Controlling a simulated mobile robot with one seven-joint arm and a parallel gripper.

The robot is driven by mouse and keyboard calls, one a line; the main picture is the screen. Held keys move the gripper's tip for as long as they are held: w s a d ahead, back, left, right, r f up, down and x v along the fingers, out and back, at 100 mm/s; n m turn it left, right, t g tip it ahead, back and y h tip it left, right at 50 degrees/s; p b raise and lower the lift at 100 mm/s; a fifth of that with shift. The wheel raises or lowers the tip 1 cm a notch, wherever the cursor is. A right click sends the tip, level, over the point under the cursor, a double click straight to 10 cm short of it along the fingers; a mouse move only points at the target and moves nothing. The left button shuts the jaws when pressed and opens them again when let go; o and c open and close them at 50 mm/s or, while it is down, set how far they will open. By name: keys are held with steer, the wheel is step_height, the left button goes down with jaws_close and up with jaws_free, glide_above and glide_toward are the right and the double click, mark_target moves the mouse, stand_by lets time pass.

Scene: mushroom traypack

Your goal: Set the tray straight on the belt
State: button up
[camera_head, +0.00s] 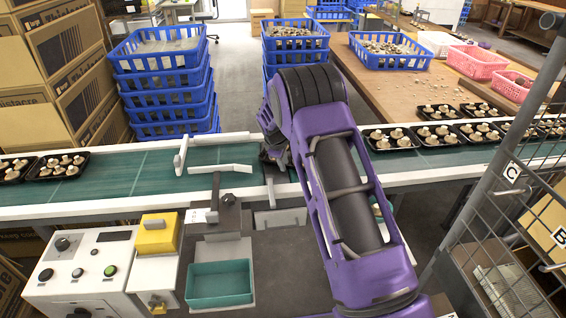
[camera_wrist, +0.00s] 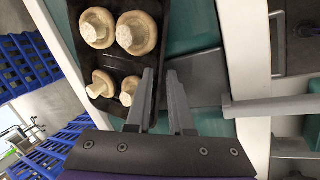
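In the wrist view a black tray (camera_wrist: 118,74) with several pale mushrooms (camera_wrist: 137,33) lies on the green belt (camera_wrist: 190,28), nearer its left rail. My gripper (camera_wrist: 161,72) has its two fingers apart with a gap between them. The left finger overlaps the tray's right edge in the picture; I cannot tell whether it touches. The right finger is over the belt, beside the tray. In the head view my purple arm hides this tray and most of my gripper. How far the tray is turned on the belt is hard to tell.
Other filled black trays stand on the belt at the right (camera_head: 390,138) and far left (camera_head: 58,166). A white guide bar (camera_head: 181,155) and a loose-looking white strip (camera_head: 221,168) cross the belt left of my gripper. Blue crates (camera_head: 165,85) stand behind; a mesh panel (camera_head: 500,200) is at right.

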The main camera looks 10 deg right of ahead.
steer(key=shift+d+f, duration=0.1)
steer(key=shift+d, duration=0.05)
jaws_close()
step_height(320, 180, up, 7)
steer(key=p, duration=0.3)
steer(key=shift+p, duration=0.35)
stand_by(0.4)
stand_by(1.8)
